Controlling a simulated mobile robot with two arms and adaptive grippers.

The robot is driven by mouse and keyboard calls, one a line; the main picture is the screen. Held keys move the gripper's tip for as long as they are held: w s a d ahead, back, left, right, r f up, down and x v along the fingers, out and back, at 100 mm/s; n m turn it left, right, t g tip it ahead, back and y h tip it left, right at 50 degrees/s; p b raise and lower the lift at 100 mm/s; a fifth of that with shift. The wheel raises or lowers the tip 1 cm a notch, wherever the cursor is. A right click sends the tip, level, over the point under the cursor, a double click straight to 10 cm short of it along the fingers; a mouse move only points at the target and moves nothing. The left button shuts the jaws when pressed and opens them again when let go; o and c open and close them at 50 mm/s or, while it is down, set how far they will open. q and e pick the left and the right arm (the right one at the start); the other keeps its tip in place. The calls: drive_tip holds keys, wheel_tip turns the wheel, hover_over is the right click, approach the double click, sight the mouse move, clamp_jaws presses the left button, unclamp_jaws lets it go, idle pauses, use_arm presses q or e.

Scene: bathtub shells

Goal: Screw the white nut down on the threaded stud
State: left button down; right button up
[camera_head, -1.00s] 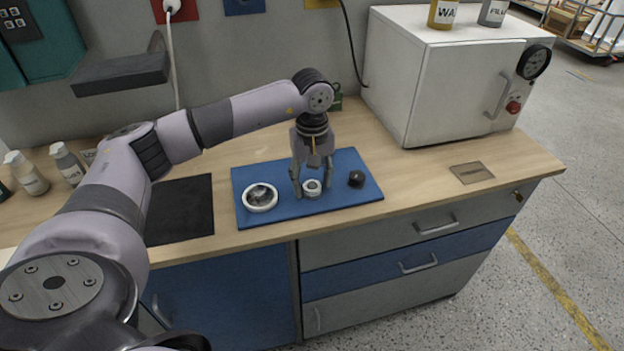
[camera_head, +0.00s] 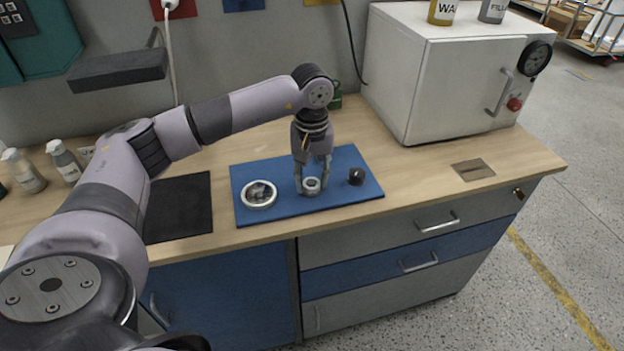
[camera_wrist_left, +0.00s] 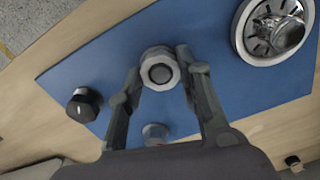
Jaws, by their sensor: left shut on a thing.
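The white nut (camera_head: 312,185) sits on the blue mat in the head view, and it also shows as a pale faceted ring in the left wrist view (camera_wrist_left: 158,53). A grey round end, apparently the threaded stud (camera_wrist_left: 160,73), shows in the nut's centre. How far down the nut sits on the stud cannot be told. My left gripper (camera_head: 312,181) points down from above, with one finger on each side of the nut, shut on it. The fingers also show in the left wrist view (camera_wrist_left: 160,66). My right gripper is not in view.
On the blue mat (camera_head: 282,168), a white-rimmed drain fitting (camera_head: 259,194) lies left of the nut and a black knob (camera_head: 356,177) right of it. A black pad (camera_head: 180,210) lies left of the mat. A white oven-like box (camera_head: 440,85) stands at the back right.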

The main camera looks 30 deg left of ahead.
use_arm(q)
drive_tip(key=m+b, duration=0.2)
drive_tip(key=m, duration=0.4)
drive_tip(key=shift+f, duration=0.15)
drive_tip(key=m, duration=0.3)
drive_tip(key=shift+b, duration=0.4)
drive_tip(key=shift+m, duration=0.8)
drive_tip(key=c, duration=1.1)
unclamp_jaws()
drive_tip(key=shift+c, duration=0.6)
drive_tip(key=n, duration=0.5)
drive_tip(key=shift+n, duration=0.4)
drive_tip(key=n, duration=0.7)
drive_tip(key=shift+n+p, duration=0.3)
